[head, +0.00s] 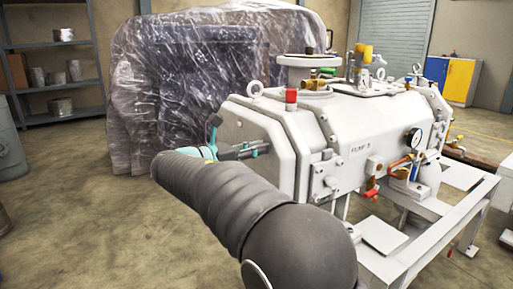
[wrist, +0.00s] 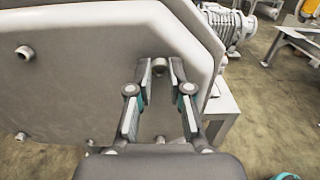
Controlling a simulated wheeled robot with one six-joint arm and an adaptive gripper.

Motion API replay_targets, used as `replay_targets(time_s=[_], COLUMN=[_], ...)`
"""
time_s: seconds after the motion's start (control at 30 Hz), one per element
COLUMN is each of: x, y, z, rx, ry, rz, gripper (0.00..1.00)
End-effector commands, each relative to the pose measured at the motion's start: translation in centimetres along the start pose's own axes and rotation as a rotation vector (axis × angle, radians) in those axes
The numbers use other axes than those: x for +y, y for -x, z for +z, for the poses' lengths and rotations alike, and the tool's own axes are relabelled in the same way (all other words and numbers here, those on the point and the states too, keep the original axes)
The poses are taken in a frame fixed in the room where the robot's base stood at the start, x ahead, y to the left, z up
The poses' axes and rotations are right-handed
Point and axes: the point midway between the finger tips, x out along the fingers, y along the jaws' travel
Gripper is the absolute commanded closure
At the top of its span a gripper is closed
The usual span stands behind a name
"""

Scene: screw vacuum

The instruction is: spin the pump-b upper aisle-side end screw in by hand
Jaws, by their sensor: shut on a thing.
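Pump B (head: 350,115) is a large white housing with a flat end plate, on a white frame. The end plate (wrist: 75,65) fills much of the wrist view. My gripper (head: 262,149) is at this plate in the head view, with my grey arm in front. In the wrist view my gripper (wrist: 161,68) has its two fingers closed around the end screw (wrist: 160,69), a small round head near the plate's edge. The fingers hide its sides, and how deep it sits cannot be told.
Other screw heads stand on the end plate, at the left (wrist: 24,52) and between the finger bases (wrist: 160,140). A plastic-wrapped machine (head: 200,75) stands behind the pump. A shelf (head: 55,80) is at the far left. The floor left of the pump is open.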

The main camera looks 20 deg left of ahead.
Motion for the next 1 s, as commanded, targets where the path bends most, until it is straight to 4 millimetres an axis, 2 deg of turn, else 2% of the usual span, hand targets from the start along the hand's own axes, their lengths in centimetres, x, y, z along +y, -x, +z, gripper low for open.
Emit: replay_targets(time_s=[0.27,1.0], x=[-0.03,-0.12], y=[0.01,0.08], z=[0.16,-0.3], rx=[0.0,0.0], ry=[-0.205,-0.908], rz=[0.001,0.002], gripper=[1.0,1.0])
